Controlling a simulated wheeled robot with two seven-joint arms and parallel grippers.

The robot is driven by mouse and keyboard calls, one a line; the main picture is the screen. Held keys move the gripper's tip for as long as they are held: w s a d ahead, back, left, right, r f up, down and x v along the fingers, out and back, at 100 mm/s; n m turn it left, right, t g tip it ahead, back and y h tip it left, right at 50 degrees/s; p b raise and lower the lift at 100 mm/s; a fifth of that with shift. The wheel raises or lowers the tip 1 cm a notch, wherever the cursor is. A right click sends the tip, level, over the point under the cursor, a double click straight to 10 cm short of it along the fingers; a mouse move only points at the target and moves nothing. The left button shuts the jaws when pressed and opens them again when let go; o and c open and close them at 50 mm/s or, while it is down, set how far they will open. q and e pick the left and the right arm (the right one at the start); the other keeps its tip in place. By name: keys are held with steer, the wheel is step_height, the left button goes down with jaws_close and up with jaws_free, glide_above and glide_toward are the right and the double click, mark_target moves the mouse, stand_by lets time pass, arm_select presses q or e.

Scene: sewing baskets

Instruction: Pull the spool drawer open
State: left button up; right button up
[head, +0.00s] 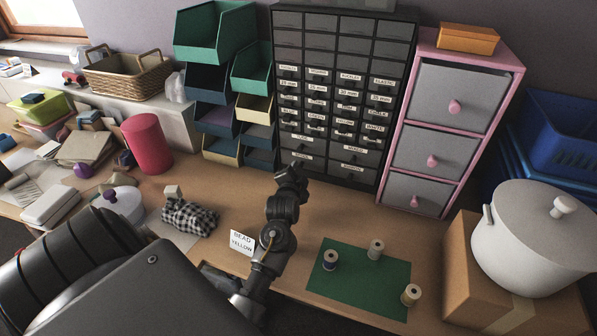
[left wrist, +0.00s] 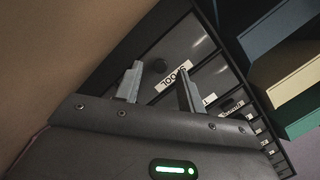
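The spool drawer (left wrist: 180,50) is in the left wrist view, with a white SPOOL label (left wrist: 173,78) and a small dark round knob (left wrist: 160,66). It looks closed, its face in line with its neighbours. It belongs to the dark drawer cabinet (head: 344,48) at the back middle in the head view. My left gripper (left wrist: 160,78) is open, and its fingers point at the drawer with the knob between them in the picture. Whether they touch it I cannot tell. In the head view my left gripper (head: 292,170) is at the cabinet's lower left, covering part of it. My right gripper is not in view.
Stacked open bins (head: 214,115) stand left of the cabinet and a pink-framed drawer unit (head: 432,160) right of it. A green mat (head: 345,282) with thread spools lies in front. A BEAD YELLOW card (head: 242,242) is left of my forearm. A white pot (head: 530,245) is far right.

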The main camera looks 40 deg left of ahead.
arm_select(q)
steer(key=shift+x, duration=0.9)
jaws_close()
